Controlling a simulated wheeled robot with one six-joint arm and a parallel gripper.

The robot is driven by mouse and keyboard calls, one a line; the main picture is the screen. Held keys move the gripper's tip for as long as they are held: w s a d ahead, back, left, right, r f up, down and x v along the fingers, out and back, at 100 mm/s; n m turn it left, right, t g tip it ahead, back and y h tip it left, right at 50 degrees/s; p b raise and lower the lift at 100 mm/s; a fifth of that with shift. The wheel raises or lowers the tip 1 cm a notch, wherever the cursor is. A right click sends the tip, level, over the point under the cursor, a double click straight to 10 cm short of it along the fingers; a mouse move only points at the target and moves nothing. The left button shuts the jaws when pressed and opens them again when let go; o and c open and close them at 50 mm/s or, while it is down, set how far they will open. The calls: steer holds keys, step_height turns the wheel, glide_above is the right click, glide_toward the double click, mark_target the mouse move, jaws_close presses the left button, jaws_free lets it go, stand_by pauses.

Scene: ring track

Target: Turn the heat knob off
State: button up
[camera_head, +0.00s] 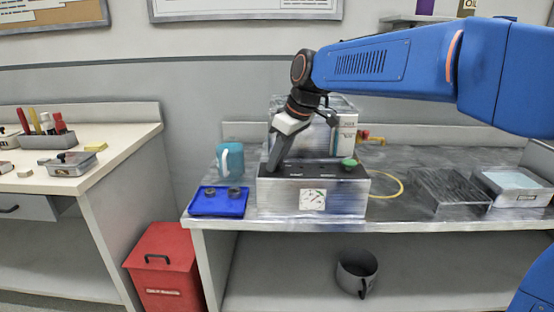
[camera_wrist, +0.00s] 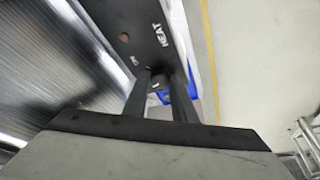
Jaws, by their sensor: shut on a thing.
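The heat knob (camera_wrist: 158,83) is a small dark knob on the black top panel (camera_wrist: 137,22) of a metal box, near the printed words HEAT and ON. My gripper (camera_wrist: 160,92) is shut on it, one finger on each side. In the head view my gripper (camera_head: 272,166) points down onto the left end of the metal box (camera_head: 290,196), and its fingers hide the knob there. The box has a dial gauge (camera_head: 312,199) on its front and a green knob (camera_head: 349,162) at the right end of its top.
A blue tray (camera_head: 216,208) with two dark round pieces and a blue mug (camera_head: 231,158) stand left of the box. A carton (camera_head: 345,134) stands close behind. A yellow cable (camera_head: 398,184), a dark rack (camera_head: 448,188) and a metal tray (camera_head: 516,199) are to the right.

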steer(key=shift+n, duration=0.6)
steer(key=o, duration=1)
steer(key=shift+o, duration=0.2)
steer(key=v, duration=1.7)
steer(key=shift+w+d+r, duration=0.15)
steer(key=shift+w+r, duration=0.1)
steer(key=shift+w, duration=0.1)
